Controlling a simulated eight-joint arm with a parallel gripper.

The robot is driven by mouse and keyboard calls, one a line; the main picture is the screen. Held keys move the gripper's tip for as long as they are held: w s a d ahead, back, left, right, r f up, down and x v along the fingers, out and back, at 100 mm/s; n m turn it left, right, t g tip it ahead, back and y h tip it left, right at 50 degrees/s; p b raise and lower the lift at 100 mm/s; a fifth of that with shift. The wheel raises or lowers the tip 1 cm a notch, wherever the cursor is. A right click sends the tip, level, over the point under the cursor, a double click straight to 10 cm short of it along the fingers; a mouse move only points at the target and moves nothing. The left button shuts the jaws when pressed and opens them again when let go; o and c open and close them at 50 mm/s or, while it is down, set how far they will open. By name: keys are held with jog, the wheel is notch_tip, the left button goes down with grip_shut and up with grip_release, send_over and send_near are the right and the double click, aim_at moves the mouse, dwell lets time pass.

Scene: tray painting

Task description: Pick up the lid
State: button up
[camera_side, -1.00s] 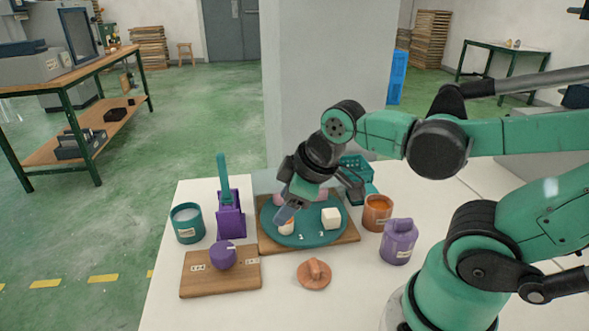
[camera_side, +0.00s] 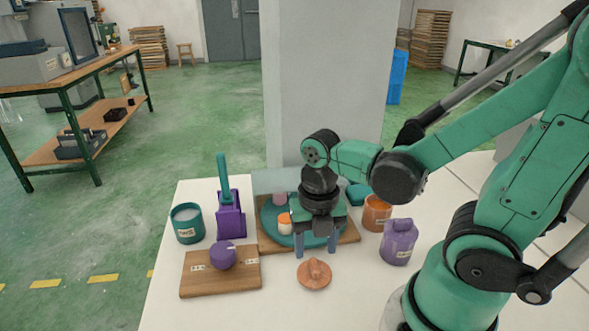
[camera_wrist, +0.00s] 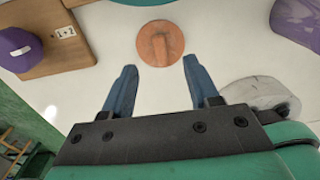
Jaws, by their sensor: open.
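The lid (camera_side: 314,274) is a round orange disc with a raised ridge-like handle. It lies on the white table in front of the round teal tray. My gripper (camera_side: 316,252) points down just behind and above the lid, and its blue fingers are apart and empty. In the wrist view the lid (camera_wrist: 160,42) lies beyond the fingertips of my gripper (camera_wrist: 158,68), roughly centred between them. Its handle runs toward my gripper. My wrist hides part of the teal tray (camera_side: 268,237) in the side view.
An orange pot (camera_side: 377,213) and a purple jar (camera_side: 398,243) stand to the right. A wooden board (camera_side: 200,282) with a purple knob (camera_side: 222,256) lies left of the lid. A purple holder (camera_side: 231,217) and a teal cup (camera_side: 187,224) stand behind it. The table around the lid is clear.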

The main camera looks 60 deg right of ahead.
aim_at(315, 265)
jog(key=shift+f, duration=2.1)
grip_shut()
